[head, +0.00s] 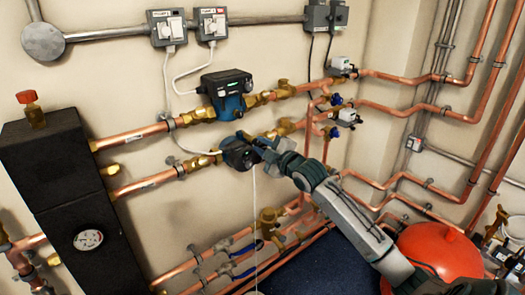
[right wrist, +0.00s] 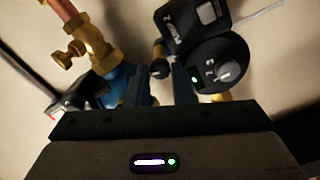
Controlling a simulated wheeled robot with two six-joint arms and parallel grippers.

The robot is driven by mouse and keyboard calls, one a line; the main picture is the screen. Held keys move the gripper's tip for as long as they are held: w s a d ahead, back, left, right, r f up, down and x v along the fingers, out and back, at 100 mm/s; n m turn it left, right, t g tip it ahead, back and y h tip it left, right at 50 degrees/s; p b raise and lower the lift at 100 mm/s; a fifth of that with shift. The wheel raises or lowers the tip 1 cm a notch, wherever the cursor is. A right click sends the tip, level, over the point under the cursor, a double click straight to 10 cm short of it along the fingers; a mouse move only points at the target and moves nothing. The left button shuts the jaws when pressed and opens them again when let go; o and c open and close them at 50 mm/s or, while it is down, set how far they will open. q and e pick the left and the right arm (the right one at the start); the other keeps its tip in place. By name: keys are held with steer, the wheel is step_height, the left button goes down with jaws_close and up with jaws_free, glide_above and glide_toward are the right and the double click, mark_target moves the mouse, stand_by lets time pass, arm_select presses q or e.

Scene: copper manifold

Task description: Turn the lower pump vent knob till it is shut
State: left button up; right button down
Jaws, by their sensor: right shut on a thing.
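The lower pump (head: 236,155) sits on the lower horizontal copper pipe in the head view, partly covered by my right gripper (head: 264,147). In the right wrist view the pump's black head shows a round dial (right wrist: 223,68) with numbers and a box marked Pump 2 (right wrist: 192,22), seen upside down. A small dark and brass vent knob (right wrist: 158,67) stands between the two fingers of my right gripper (right wrist: 159,84). The right gripper is shut on this knob. The knob's turn position cannot be read. My left gripper is not in view.
The upper pump (head: 228,93) is just above, with a white cable beside it. Brass valves (head: 285,126) and copper pipes are close on the right. A black cabinet (head: 62,180) stands left, a red vessel (head: 440,252) lower right.

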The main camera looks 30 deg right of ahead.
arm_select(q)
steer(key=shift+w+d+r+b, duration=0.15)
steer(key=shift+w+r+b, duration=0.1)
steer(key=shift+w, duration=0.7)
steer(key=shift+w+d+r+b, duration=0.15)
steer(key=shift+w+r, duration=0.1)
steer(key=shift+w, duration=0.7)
arm_select(e)
steer(key=shift+n, duration=1.6)
steer(key=shift+f, duration=0.1)
steer(key=c, duration=1.3)
jaws_free()
steer(key=shift+o, duration=0.2)
